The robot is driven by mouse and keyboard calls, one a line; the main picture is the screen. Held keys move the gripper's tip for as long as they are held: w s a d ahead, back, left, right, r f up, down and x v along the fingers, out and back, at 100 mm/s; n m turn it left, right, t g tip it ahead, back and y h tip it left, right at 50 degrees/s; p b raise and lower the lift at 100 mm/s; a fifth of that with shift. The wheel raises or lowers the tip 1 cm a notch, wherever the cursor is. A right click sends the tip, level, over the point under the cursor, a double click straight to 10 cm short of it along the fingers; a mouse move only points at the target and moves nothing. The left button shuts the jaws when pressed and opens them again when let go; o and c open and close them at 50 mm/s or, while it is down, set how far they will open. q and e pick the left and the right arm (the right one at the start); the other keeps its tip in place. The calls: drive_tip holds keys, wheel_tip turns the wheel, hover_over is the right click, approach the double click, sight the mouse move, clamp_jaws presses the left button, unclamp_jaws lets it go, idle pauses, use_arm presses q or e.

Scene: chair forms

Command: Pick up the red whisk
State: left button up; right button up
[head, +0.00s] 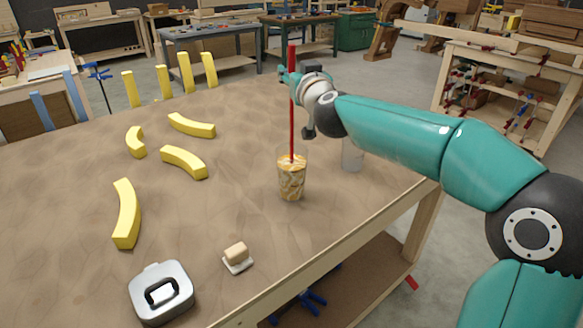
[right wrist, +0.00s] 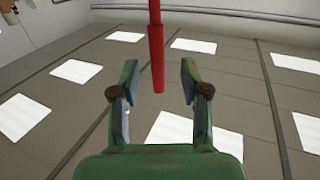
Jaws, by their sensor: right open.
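The red whisk (head: 291,120) stands nearly upright in a clear glass (head: 291,183) with pale, marbled contents near the table's right side. Its lower end is hidden in the glass. My right gripper (head: 288,78) is at the upper part of the red handle, a little below its top. In the right wrist view its two fingers (right wrist: 158,80) are spread, and the red whisk (right wrist: 156,50) shows in line with the gap between them, touching neither finger. How deep the handle lies between the fingers is hard to tell. My left gripper is not in view.
Several yellow curved pieces (head: 126,213) lie or stand on the brown table (head: 75,190). A grey metal device (head: 176,302) and a small tan block (head: 236,251) are at the front. A pale cup (head: 352,157) stands right of the glass, partly behind my arm.

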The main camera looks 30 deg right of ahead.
sight(293, 69)
drive_tip(key=x, duration=0.4)
drive_tip(key=shift+w+d+f, duration=0.1)
drive_tip(key=shift+w+d, duration=0.05)
drive_tip(key=shift+w, duration=0.05)
drive_tip(key=shift+s, duration=0.1)
drive_tip(key=shift+c, duration=0.2)
clamp_jaws()
